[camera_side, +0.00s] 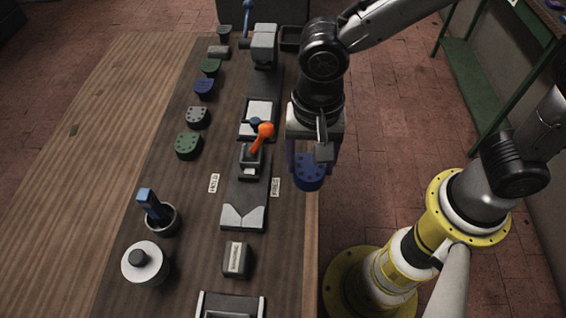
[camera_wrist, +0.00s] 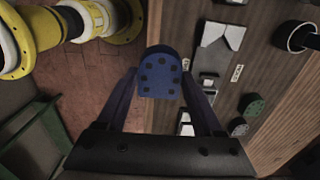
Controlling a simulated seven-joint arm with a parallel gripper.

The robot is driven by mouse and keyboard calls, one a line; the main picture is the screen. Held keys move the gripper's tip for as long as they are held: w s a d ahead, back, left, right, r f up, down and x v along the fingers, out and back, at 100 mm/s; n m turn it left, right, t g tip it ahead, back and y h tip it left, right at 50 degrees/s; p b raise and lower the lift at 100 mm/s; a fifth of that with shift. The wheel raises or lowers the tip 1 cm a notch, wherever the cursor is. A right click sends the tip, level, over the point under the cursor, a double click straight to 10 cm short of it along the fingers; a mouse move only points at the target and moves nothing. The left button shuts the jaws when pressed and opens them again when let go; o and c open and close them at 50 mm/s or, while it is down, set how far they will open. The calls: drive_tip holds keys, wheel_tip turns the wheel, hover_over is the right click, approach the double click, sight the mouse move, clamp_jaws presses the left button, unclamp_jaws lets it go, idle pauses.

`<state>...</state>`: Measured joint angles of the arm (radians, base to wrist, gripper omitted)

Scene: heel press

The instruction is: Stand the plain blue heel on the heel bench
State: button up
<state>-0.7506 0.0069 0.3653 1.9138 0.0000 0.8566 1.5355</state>
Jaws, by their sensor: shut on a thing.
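My gripper (camera_side: 308,160) is shut on a blue heel (camera_side: 309,173) with several dark dots on its face. In the wrist view my gripper (camera_wrist: 160,82) has a finger on each side of this heel (camera_wrist: 160,68). The heel hangs at the table's right edge, right of the long dark fixture. Another blue heel (camera_side: 204,87) lies in the row on the left of the table; its face is too small to tell whether it is plain. I cannot tell which part is the heel bench.
The long dark fixture carries an orange-knobbed lever (camera_side: 263,135) and a pale V-notched plate (camera_side: 243,216). Green heels (camera_side: 188,146) and a grey heel (camera_side: 197,116) lie left of it. A cup with a blue-handled tool (camera_side: 161,217) and a white lidded pot (camera_side: 145,263) stand front left.

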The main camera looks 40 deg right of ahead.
drive_tip(key=shift+s+d+r, duration=0.25)
drive_tip(key=shift+s+d, duration=0.2)
drive_tip(key=shift+s, duration=0.05)
drive_tip(key=shift+r, duration=0.15)
drive_tip(key=w+a+r, duration=0.2)
drive_tip(key=w+a, duration=0.3)
drive_tip(key=w, duration=0.1)
drive_tip(key=w+a+f, duration=0.3)
drive_tip(key=w+f, duration=0.1)
drive_tip(key=w, duration=0.1)
drive_tip(key=w+a+f, duration=0.4)
drive_tip(key=w, duration=0.1)
drive_tip(key=w+a+f, duration=0.3)
drive_tip(key=w, duration=0.3)
drive_tip(key=shift+a+f, duration=0.3)
drive_tip(key=shift+f, duration=0.1)
drive_tip(key=shift+w+a+f, duration=0.25)
drive_tip(key=shift+w+f, duration=0.05)
drive_tip(key=shift+f, duration=0.25)
drive_tip(key=shift+w+f, duration=0.1)
drive_tip(key=shift+f, duration=1.45)
drive_tip(key=shift+f, duration=0.1)
